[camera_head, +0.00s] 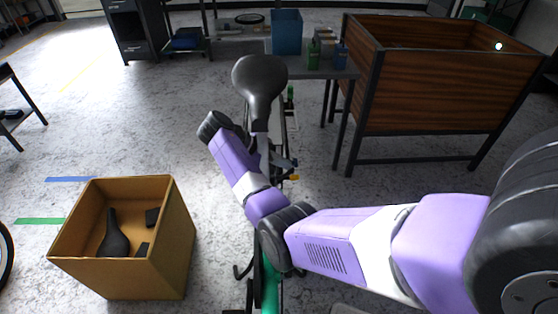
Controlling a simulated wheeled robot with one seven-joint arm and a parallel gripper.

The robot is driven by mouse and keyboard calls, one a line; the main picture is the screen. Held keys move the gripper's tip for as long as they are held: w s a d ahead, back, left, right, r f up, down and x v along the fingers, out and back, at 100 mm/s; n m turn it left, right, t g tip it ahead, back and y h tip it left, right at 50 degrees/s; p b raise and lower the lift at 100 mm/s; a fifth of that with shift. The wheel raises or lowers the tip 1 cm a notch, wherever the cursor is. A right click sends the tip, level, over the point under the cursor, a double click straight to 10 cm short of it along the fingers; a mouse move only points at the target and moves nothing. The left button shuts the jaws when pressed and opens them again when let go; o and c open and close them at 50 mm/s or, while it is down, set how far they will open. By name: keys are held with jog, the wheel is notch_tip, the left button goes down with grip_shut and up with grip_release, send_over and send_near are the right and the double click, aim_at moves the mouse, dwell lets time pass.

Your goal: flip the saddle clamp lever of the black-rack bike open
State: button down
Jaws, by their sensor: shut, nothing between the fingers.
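A bike stands in the middle, its black saddle (259,78) on top with the narrow nose toward me. The seat post (264,150) shows below the saddle, partly covered by my arm. A small dark part (284,162) and a small orange-yellow part (293,178) show right of the post; I cannot tell whether either is the clamp lever or how it is set. The green frame (269,290) shows at the bottom. My purple arm crosses in from the right and bends up left of the post. My gripper cannot be made out.
A cardboard box (122,272) with a dark saddle (114,237) and small black parts stands on the floor at left. A wooden planter-like box (430,93) on a metal frame is at right. A table (310,74) behind the bike holds a blue bin (287,32) and bottles.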

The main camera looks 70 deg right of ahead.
aim_at(290, 172)
jog(key=shift+s+a, duration=0.1)
jog(key=shift+s, duration=0.45)
jog(key=shift+s+a+r+m+g+y, duration=0.15)
jog(key=shift+m+g+y, duration=0.3)
jog(key=shift+m, duration=0.25)
jog(key=shift+s+a+m+g+y, duration=0.1)
jog(key=shift+m+g+y, duration=0.35)
jog(key=shift+m, duration=0.25)
jog(key=shift+s+a+m+g+y+p, duration=0.1)
jog(key=shift+s+m+g+y+p, duration=0.25)
jog(key=shift+m+y, duration=0.2)
jog(key=shift+s+a+r+m+g+y+p, duration=0.1)
jog(key=shift+s+a+m+g+y+p, duration=0.1)
jog(key=shift+m+y, duration=0.25)
jog(key=shift+s+a+r+m+g+y+p, duration=0.1)
jog(key=shift+m+g+y, duration=0.1)
jog(key=shift+m, duration=0.3)
jog(key=shift+s+a+p, duration=0.15)
jog(key=shift+a+p, duration=0.15)
jog(key=shift+p, duration=0.1)
dwell(4.1)
